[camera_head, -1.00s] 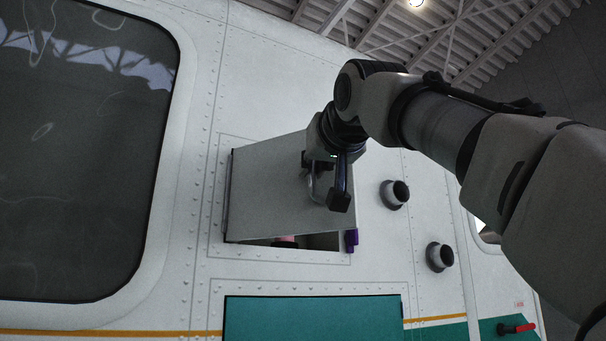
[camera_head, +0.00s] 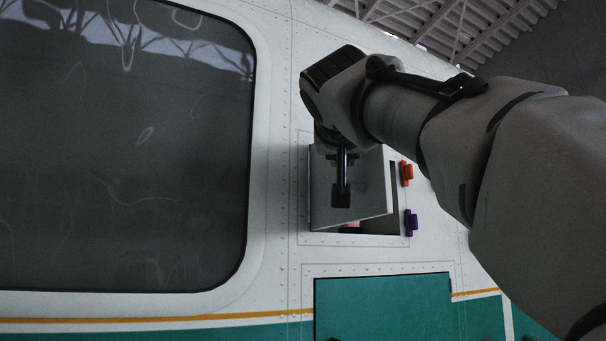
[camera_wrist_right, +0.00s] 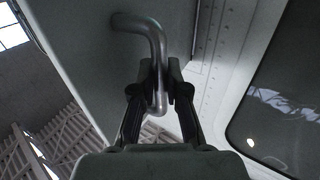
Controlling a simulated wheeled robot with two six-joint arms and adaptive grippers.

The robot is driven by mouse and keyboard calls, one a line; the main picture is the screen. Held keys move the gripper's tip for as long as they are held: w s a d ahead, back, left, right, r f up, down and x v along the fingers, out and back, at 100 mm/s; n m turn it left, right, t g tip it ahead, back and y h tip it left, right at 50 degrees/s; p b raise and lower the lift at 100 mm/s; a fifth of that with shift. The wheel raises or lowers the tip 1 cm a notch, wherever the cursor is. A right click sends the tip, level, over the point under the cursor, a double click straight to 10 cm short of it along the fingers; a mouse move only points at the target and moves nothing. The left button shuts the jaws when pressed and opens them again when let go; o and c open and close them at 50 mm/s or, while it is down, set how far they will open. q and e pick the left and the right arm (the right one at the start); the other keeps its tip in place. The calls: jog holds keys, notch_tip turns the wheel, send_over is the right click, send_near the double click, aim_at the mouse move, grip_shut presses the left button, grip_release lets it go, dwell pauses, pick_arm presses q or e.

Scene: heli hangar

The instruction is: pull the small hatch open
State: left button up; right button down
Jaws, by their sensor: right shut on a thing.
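The small hatch (camera_head: 360,205) is a light grey panel on the white helicopter side. It stands partly open, hinged at its left edge, with a dark gap along its right and lower edges. My right gripper (camera_head: 341,195) is in front of the hatch, and the arm hides the hatch's top. In the right wrist view the gripper (camera_wrist_right: 160,85) is shut on the hatch's bent metal handle (camera_wrist_right: 150,28). Inside the opening a small pinkish thing (camera_head: 349,228) shows, mostly hidden. My left gripper is not in view.
An orange latch (camera_head: 407,174) and a purple latch (camera_head: 411,222) sit at the opening's right edge. A large dark window (camera_head: 120,150) lies to the left. A teal panel (camera_head: 385,310) is below the hatch.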

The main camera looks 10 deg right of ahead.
jog(key=shift+d, duration=0.55)
jog(key=shift+a+r, duration=0.1)
jog(key=shift+a, duration=0.4)
jog(key=c, duration=1.4)
grip_release()
jog(key=shift+o, duration=1.1)
jog(key=shift+w+d, duration=0.15)
jog(key=shift+w, duration=0.05)
